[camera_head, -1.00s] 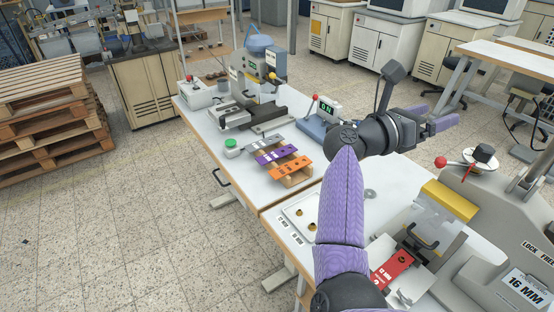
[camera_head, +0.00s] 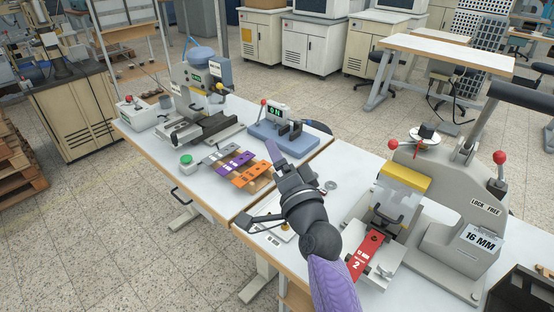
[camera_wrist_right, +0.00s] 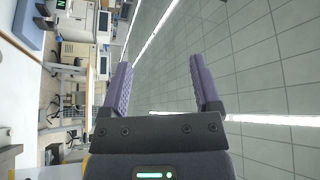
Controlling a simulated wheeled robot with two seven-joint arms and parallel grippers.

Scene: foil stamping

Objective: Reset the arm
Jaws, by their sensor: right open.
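My right arm comes up from the bottom of the head view. Its gripper (camera_head: 273,160) is above the worktable and points away from me, with one purple finger plainly seen. In the right wrist view the two purple fingers (camera_wrist_right: 164,88) stand apart with nothing between them, so it is open and empty. My left gripper is not in view.
A stamping press marked 16 MM (camera_head: 455,190) stands to the right, with a red tag (camera_head: 368,252) at its front. Orange, purple and grey strips (camera_head: 235,165) lie on the left table. A second press (camera_head: 200,95) and a small ON device (camera_head: 275,125) stand behind.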

